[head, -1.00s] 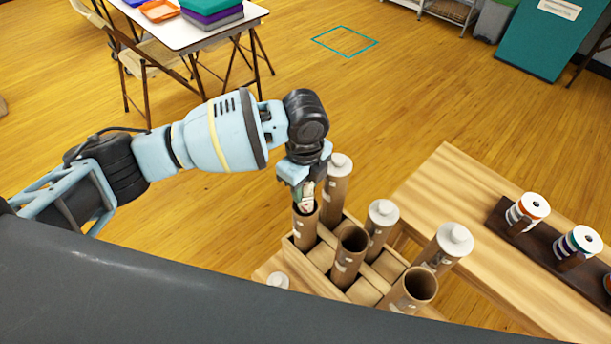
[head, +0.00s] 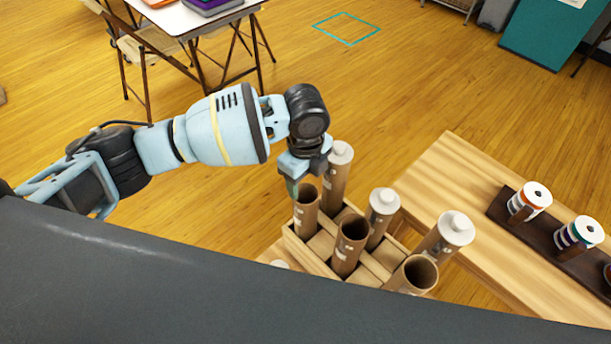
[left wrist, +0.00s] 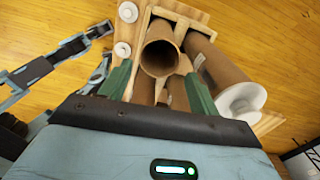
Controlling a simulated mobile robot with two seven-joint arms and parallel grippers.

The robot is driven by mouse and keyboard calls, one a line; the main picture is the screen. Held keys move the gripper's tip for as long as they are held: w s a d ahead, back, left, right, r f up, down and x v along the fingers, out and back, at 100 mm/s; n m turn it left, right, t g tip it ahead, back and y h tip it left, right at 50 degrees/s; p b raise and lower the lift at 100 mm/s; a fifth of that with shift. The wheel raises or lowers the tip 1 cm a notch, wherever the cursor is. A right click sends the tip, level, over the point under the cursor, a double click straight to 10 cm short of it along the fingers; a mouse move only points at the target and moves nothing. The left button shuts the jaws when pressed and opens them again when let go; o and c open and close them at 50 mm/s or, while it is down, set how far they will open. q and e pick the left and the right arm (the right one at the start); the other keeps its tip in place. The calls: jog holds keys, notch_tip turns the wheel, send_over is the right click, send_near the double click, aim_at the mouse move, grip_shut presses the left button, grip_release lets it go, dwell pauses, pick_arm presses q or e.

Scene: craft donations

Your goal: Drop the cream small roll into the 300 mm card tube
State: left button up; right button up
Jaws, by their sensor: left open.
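My left gripper (head: 303,178) is open over the mouth of an open brown card tube (head: 306,215) at the left of a wooden crate. In the left wrist view the two green fingers (left wrist: 158,84) are apart, with an open tube (left wrist: 161,57) between and beyond them. No cream small roll shows between the fingers or elsewhere; the tube's inside is dark, so I cannot tell what lies in it. The tube stands nearly upright. Its size label is too small to read. My right gripper is not in view.
The crate (head: 318,265) also holds open tubes (head: 350,245) and (head: 414,275) and white-capped tubes (head: 382,217). A capped tube (head: 338,175) stands close behind my gripper. A wooden table (head: 440,185) at right bears a dark rack of ribbon rolls (head: 530,200).

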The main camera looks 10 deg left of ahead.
pick_arm(q)
notch_tip(320, 180, up, 8)
dwell(0.5)
jog(key=shift+f, duration=0.1)
dwell(0.4)
